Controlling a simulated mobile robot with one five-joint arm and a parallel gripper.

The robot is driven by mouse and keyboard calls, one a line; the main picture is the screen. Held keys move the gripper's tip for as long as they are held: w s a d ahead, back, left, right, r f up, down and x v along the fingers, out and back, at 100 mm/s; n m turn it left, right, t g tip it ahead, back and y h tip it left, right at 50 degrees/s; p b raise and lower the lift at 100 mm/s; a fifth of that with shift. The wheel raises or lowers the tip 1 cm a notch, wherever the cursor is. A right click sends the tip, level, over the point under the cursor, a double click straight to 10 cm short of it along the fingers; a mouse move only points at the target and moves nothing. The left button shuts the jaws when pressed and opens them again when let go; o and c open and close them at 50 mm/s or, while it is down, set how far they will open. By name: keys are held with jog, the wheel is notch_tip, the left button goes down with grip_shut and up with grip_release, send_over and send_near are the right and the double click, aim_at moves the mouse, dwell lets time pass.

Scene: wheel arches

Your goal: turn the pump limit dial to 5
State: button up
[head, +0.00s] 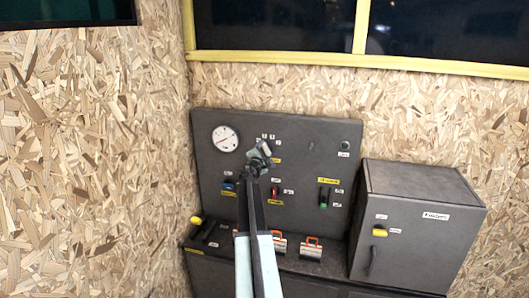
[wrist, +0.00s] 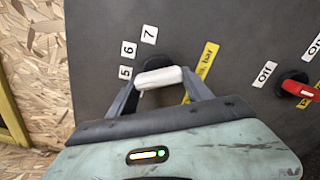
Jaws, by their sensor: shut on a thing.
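The pump limit dial shows in the wrist view as a dark round base (wrist: 155,61) with a white bar-shaped knob (wrist: 160,77) across it. The labels 5 (wrist: 125,72), 6 (wrist: 128,49) and 7 (wrist: 149,34) curve around its upper left. A yellow label ending in "bar" (wrist: 205,62) lies to its right. My gripper (wrist: 161,82) is shut on the white knob, one finger at each end. The knob's left end lies beside the 5; I cannot tell which end is the pointer. In the head view my gripper (head: 262,156) covers most of the dial.
The dark panel (head: 310,180) also carries a round gauge (head: 225,139), a red switch (head: 275,190) and a green-ended lever (head: 323,197). The red switch (wrist: 300,88) shows right in the wrist view. A dark cabinet (head: 415,220) stands at the right.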

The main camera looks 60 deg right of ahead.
jog(key=shift+a+m, duration=0.1)
jog(key=shift+m, duration=0.6)
jog(key=o, duration=1.4)
jog(key=shift+c, duration=0.2)
jog(key=v, duration=0.7)
jog(key=shift+a, duration=0.35)
